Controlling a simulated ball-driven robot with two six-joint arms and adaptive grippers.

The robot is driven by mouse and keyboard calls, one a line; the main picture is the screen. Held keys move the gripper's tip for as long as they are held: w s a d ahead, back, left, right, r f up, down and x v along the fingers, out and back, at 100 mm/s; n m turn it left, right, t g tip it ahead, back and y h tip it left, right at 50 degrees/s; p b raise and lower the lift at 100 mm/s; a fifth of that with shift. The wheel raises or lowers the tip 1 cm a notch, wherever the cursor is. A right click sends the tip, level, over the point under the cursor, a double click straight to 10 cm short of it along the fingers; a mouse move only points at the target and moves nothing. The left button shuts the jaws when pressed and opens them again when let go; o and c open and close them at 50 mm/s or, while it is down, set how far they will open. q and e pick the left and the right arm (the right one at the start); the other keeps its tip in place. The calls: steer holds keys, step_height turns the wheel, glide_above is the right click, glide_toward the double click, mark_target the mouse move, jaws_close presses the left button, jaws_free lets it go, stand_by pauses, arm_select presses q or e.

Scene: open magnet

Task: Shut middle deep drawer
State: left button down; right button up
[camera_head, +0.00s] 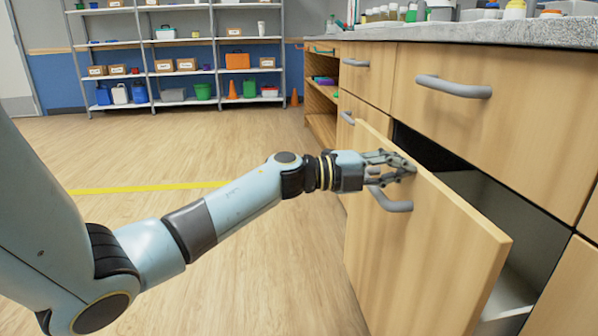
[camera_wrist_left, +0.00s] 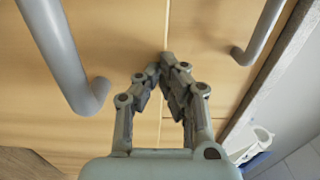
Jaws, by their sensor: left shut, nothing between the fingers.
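The middle deep drawer (camera_head: 425,262) has a light wood front and stands pulled out from the cabinet, with its dark inside showing behind the front. Its grey bar handle (camera_head: 391,201) is near the top of the front. My left gripper (camera_head: 411,169) is shut and empty. Its fingertips are at the upper part of the drawer front, just above the handle; I cannot tell for sure whether they touch. In the left wrist view the shut fingertips (camera_wrist_left: 167,58) point at wood surfaces, with a grey handle (camera_wrist_left: 68,60) to their left. My right gripper does not show.
Closed drawers with grey handles (camera_head: 454,87) are above, under a grey stone worktop (camera_head: 480,32) that carries bottles. Open shelves with bins (camera_head: 203,91) stand at the back wall. The wooden floor (camera_head: 270,260) left of the drawer is clear, with a yellow line.

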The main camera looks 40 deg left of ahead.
mark_target(421, 167)
arm_select(q)
steer(key=x, duration=0.6)
steer(key=shift+w, duration=0.1)
steer(key=shift+w+d, duration=0.25)
steer(key=shift+d, duration=0.05)
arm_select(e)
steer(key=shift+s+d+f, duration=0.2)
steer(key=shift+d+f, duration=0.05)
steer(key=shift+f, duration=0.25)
arm_select(q)
steer(key=shift+p, duration=0.3)
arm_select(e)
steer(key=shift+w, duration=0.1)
